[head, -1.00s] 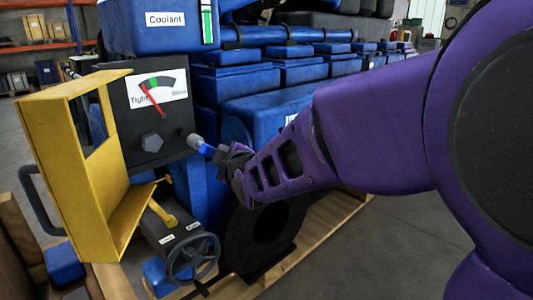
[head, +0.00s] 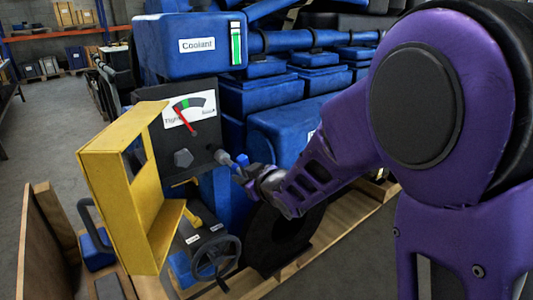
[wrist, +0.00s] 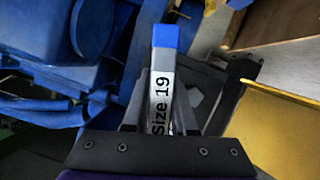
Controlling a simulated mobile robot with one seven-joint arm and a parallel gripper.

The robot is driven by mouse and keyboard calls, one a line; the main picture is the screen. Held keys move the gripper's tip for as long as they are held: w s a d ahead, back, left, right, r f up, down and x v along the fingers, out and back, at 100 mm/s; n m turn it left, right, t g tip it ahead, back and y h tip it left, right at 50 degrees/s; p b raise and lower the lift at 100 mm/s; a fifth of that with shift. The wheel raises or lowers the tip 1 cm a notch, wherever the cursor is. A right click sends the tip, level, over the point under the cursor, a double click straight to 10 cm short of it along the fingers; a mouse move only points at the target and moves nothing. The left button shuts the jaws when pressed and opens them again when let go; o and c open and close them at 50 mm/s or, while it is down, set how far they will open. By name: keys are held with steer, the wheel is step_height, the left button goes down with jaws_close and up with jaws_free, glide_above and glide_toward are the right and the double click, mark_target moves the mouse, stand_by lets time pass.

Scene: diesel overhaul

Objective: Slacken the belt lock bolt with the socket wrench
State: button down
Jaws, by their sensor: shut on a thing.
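My gripper (head: 252,173) is shut on the socket wrench (head: 224,158), which has a grey end and a blue part. In the wrist view the wrench (wrist: 161,85) stands between my fingers (wrist: 159,122), with a blue tip and a "Size 19" label. The wrench's grey end is at the right edge of the black gauge panel (head: 155,107). The panel bears a large dark hex bolt (head: 183,158), apart from the wrench. Whether the wrench is seated on a bolt at the panel edge I cannot tell. The red gauge needle (head: 186,119) points just left of the green band.
An open yellow cover (head: 128,205) stands left of the panel. A grey handwheel (head: 216,258) is below. The blue engine (head: 280,130) with a coolant tank (head: 190,45) is behind. A wooden pallet (head: 345,213) runs under it. Floor at left is partly clear.

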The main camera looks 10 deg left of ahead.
steer(key=shift+w+r+m, duration=0.15)
steer(key=shift+m, duration=0.25)
steer(key=shift+a+m+g+y, duration=0.1)
steer(key=shift+m+g+y, duration=0.2)
steer(key=shift+g+y, duration=0.1)
steer(key=m+g+y, duration=0.1)
steer(key=m, duration=0.1)
steer(key=a+m+g+y, duration=0.1)
steer(key=m, duration=0.1)
steer(key=shift+a+m, duration=0.1)
steer(key=shift+m, duration=0.2)
steer(key=shift+w+a+g+y, duration=0.15)
steer(key=shift+a+g+y, duration=0.15)
steer(key=shift+a, duration=0.05)
steer(key=shift+w+a, duration=0.85)
steer(key=shift+a, duration=0.15)
steer(key=shift+a, duration=0.1)
